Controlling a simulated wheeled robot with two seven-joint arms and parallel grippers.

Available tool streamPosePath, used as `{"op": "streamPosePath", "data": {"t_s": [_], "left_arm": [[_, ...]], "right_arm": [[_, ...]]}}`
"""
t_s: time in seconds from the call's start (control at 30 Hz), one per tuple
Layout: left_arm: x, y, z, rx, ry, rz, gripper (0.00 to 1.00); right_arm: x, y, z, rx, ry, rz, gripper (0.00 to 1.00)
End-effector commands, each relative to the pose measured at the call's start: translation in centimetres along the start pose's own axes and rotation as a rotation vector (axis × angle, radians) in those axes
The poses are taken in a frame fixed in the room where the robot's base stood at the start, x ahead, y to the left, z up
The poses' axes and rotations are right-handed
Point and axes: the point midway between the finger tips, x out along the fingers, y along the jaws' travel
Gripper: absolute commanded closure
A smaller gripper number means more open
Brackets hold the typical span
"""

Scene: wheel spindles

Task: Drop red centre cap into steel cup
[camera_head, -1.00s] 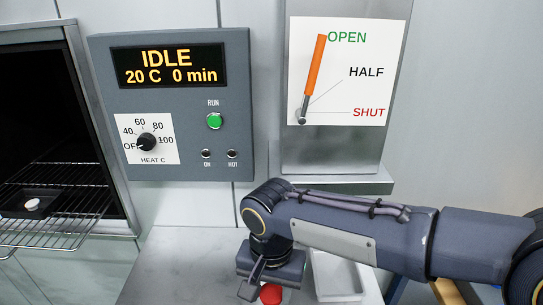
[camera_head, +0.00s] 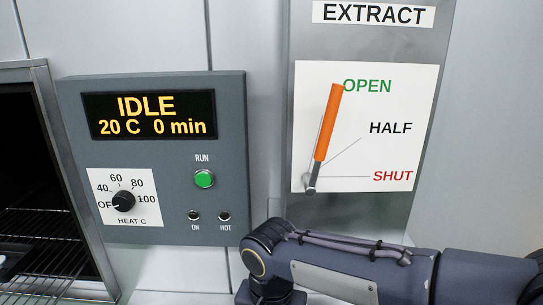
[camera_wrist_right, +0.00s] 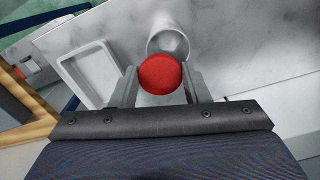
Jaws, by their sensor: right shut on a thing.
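In the right wrist view a round red centre cap (camera_wrist_right: 160,74) sits between the two fingers of my right gripper (camera_wrist_right: 163,86), which is shut on it. A steel cup (camera_wrist_right: 168,37) shows just beyond the cap, its near part hidden by the cap. I cannot tell the height of the cap over the cup. In the head view only my right arm shows at the lower right; its gripper is below the frame. My left gripper is not in view.
A white tray (camera_wrist_right: 88,75) lies left of the cup on the marble-look worktop (camera_wrist_right: 255,45). In the head view a control box (camera_head: 155,155) reads IDLE, an oven with a wire rack (camera_head: 45,255) stands at left, and an orange lever (camera_head: 327,122) points to OPEN.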

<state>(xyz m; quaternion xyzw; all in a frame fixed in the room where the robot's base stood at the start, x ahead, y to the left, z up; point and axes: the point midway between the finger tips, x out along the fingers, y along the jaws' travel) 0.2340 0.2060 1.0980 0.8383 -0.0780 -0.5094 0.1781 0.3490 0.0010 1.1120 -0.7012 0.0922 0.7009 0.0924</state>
Motion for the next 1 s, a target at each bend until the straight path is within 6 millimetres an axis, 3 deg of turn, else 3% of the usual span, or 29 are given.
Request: {"op": "streamPosePath", "data": {"t_s": [0.4,0.77,0.8,1.0], "left_arm": [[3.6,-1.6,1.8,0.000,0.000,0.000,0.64],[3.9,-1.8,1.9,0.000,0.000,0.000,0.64],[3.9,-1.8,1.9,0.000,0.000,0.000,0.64],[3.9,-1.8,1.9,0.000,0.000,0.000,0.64]], "right_arm": [[5.0,0.0,0.0,0.001,-0.001,0.001,0.80],[5.5,0.0,0.0,0.001,0.000,0.001,0.80],[5.5,0.0,0.0,0.001,0.000,0.001,0.57],[5.5,0.0,0.0,0.001,0.000,0.000,0.33]]}}
